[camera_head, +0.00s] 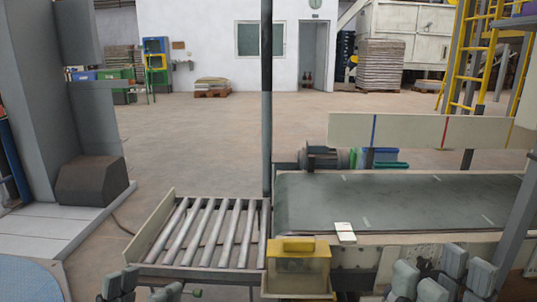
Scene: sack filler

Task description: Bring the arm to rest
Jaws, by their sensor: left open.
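My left gripper (150,288) shows at the bottom edge, in front of the roller table (153,226). Its grey fingers stand apart and nothing shows between them; its lower part is cut off by the frame. My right gripper (437,276) is at the bottom right, in front of the conveyor's near side. Its grey finger pads stand apart, with dark parts between them and no held object visible. Both grippers are low in the picture, and most of both arms is out of view.
The dark conveyor belt (400,195) runs to the right, with a small white item (344,231) on its near edge. A yellow box (298,267) sits at the front, between the grippers. A dark post (267,110) rises behind the rollers. A grey machine (65,130) stands left.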

